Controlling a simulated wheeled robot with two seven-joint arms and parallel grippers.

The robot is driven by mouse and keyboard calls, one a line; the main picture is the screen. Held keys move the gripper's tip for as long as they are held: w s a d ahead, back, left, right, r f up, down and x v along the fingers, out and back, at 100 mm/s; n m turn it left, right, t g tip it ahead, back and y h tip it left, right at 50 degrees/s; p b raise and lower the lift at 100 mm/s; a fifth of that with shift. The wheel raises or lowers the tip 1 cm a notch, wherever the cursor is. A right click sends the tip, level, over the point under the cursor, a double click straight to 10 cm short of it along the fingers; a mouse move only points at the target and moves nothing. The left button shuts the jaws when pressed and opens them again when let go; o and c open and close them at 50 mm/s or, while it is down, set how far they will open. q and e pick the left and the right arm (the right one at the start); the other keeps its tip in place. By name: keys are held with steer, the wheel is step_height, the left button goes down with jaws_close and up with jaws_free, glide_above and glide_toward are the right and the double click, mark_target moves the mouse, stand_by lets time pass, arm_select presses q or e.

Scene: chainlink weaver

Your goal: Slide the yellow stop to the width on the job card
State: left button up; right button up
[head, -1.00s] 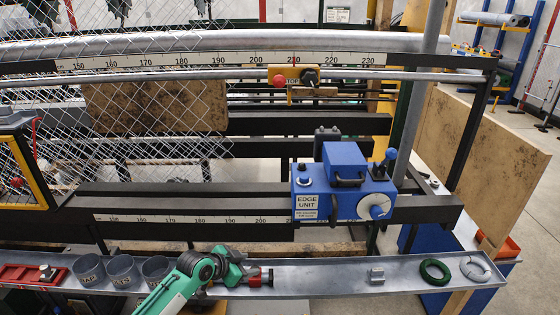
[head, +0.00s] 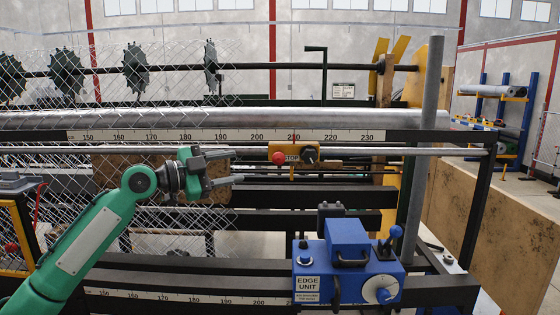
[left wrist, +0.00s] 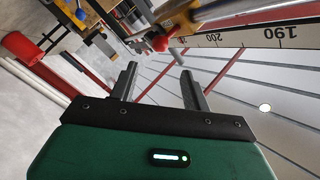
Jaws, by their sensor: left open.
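The yellow stop (head: 293,170) sits on the upper rail below the width scale (head: 180,136). It has a red knob (head: 278,157) at its left and a black knob (head: 310,155) at its right. A red pointer above it stands near 210. My left gripper (head: 238,166) is open and empty, left of the stop and apart from it, with its fingers toward it. In the left wrist view the yellow stop (left wrist: 181,20) and red knob (left wrist: 160,43) show beyond my open fingers (left wrist: 159,69). My right gripper is not seen.
A blue edge unit (head: 346,262) sits on the lower rail, below and right of the stop. Wire mesh (head: 200,105) hangs at the left. A grey upright post (head: 424,140) stands at the right. A small white card (head: 343,91) behind is too small to read.

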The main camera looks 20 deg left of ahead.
mark_target(273, 158)
arm_select(q)
steer(key=p+x, duration=0.6)
steer(key=x, duration=0.6)
steer(key=shift+w+d+r+p, duration=0.15)
steer(key=shift+w+p, duration=0.15)
steer(key=shift+w, duration=0.05)
steer(key=shift+w+d, duration=0.35)
jaws_close()
steer(key=w+d+b, duration=0.2)
steer(key=w+d, duration=0.2)
steer(key=d, duration=1)
steer(key=shift+d+f, duration=0.25)
steer(key=shift+f, duration=0.1)
